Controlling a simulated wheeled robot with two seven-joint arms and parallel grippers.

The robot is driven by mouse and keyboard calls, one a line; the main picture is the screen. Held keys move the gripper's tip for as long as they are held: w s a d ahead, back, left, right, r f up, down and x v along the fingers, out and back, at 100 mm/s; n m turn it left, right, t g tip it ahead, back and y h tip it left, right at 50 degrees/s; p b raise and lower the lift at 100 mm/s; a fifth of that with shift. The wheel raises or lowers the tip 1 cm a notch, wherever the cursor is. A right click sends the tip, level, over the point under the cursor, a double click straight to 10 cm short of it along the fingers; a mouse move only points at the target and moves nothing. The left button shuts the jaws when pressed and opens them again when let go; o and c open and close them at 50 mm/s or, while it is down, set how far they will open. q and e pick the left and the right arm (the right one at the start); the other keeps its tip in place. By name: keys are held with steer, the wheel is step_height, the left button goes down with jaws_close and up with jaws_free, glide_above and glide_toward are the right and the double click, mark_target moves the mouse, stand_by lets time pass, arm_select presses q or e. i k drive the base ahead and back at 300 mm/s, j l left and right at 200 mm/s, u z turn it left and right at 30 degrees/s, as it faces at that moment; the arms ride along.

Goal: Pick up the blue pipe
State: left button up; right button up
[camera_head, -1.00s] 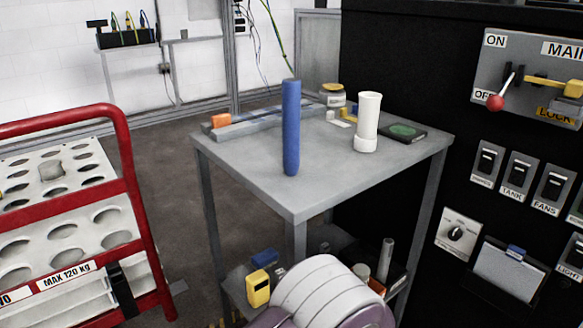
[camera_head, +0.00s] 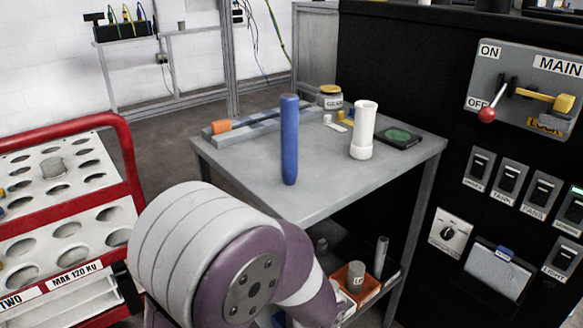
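The blue pipe (camera_head: 289,140) stands upright on the grey table (camera_head: 350,183), near the table's front left part. A white pipe-like piece (camera_head: 363,130) stands upright to its right, apart from it. One of my arms, white and purple, fills the lower middle of the view in front of the table and hides part of its front edge and lower shelf. Neither gripper shows in this view. Nothing is seen holding the blue pipe.
An orange-ended grey bar (camera_head: 222,127), a yellow-lidded jar (camera_head: 331,97) and a dark box with a green disc (camera_head: 398,136) lie farther back on the table. A red-framed rack (camera_head: 128,160) stands left. A black control panel (camera_head: 455,120) stands right.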

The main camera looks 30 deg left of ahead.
mark_target(289, 102)
steer(key=i+j+u, duration=0.2)
steer(key=j+u, duration=0.2)
steer(key=i+j+u, duration=0.25)
steer(key=u, duration=0.2)
